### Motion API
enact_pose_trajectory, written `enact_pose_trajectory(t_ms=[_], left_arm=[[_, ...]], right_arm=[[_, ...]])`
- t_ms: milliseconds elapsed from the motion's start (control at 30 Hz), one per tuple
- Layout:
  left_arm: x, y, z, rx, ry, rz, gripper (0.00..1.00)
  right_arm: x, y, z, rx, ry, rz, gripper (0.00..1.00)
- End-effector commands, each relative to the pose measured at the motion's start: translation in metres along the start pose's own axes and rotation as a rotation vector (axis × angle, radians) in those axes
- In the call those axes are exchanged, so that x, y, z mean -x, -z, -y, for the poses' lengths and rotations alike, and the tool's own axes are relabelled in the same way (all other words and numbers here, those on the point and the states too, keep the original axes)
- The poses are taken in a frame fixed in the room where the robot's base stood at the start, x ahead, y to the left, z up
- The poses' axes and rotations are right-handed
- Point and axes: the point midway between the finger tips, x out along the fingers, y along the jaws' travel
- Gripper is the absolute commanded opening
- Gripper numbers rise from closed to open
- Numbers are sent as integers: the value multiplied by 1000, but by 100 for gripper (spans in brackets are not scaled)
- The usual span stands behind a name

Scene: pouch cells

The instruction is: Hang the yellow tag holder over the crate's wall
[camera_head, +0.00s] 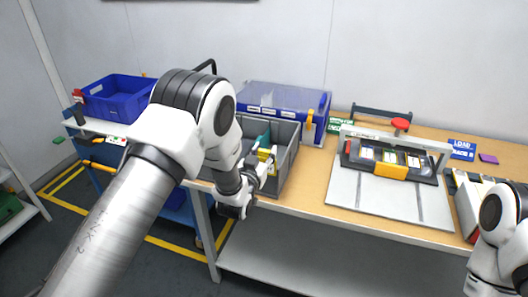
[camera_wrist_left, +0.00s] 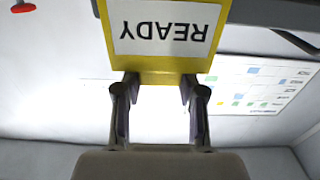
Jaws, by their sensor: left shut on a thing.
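The yellow tag holder (camera_wrist_left: 160,65) carries a white READY card, which reads upside down in the left wrist view. My left gripper (camera_wrist_left: 158,92) is shut on its edge with both fingertips. In the head view the tag holder (camera_head: 265,153) shows as a small yellow patch at my left gripper (camera_head: 268,166). The grey crate (camera_head: 289,163) stands on the bench behind and around this spot in the picture. My left arm hides the crate's left part. I cannot tell whether the holder touches the crate's wall. My right gripper is out of view; only part of that arm shows at lower right.
A blue lidded box (camera_head: 308,100) stands right behind the crate. A grey fixture (camera_head: 378,197) with a yellow-fronted black tray (camera_head: 390,170) sits to the right on the bench. A blue bin (camera_head: 118,100) is on the cart at left. A strip of bench is clear between crate and fixture.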

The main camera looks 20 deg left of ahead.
Motion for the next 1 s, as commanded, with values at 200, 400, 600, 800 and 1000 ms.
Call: enact_pose_trajectory(t_ms=[200, 400, 600, 800, 1000], left_arm=[[0, -7, 0, 0, 0, 0, 16], [0, -12, 0, 0, 0, 0, 16], [0, -17, 0, 0, 0, 0, 16], [0, -22, 0, 0, 0, 0, 16], [0, -27, 0, 0, 0, 0, 16]], right_arm=[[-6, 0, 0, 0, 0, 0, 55], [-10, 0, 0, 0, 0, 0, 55], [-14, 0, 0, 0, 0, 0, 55], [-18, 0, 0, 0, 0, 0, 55], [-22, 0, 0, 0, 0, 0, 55]])
